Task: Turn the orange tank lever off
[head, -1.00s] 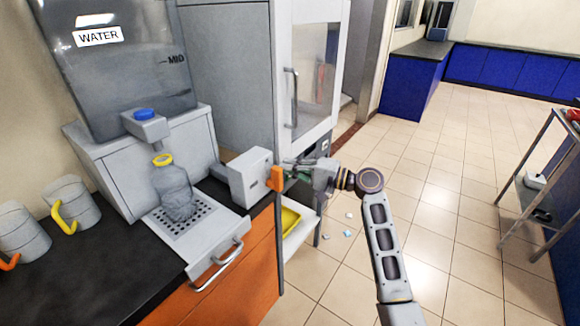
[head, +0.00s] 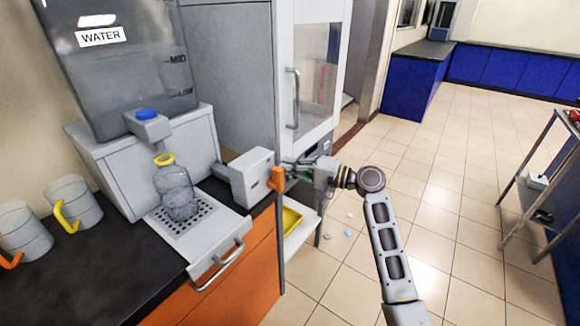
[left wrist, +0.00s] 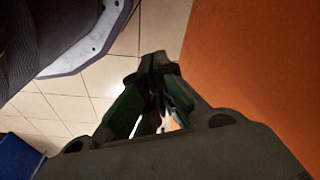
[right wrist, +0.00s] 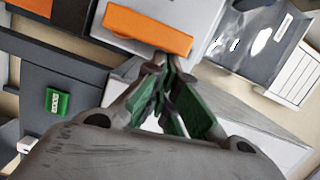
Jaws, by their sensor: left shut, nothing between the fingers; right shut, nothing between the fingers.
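The orange lever (head: 278,179) is a short upright bar on the end of a light grey box (head: 249,176) at the counter's right end. It also shows in the right wrist view as an orange bar (right wrist: 147,30) just beyond the fingertips. My right gripper (head: 291,168) is shut and empty, with its tips close to the lever. The right wrist view shows the tips (right wrist: 164,68) at the bar's lower edge; I cannot tell whether they touch it. My left gripper (left wrist: 157,68) is shut and empty beside an orange panel, outside the head view.
Two mugs (head: 77,203) stand on the dark counter at left. A yellow tray (head: 291,221) sits low beside the orange cabinet. A glass-door cabinet (head: 312,70) rises behind.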

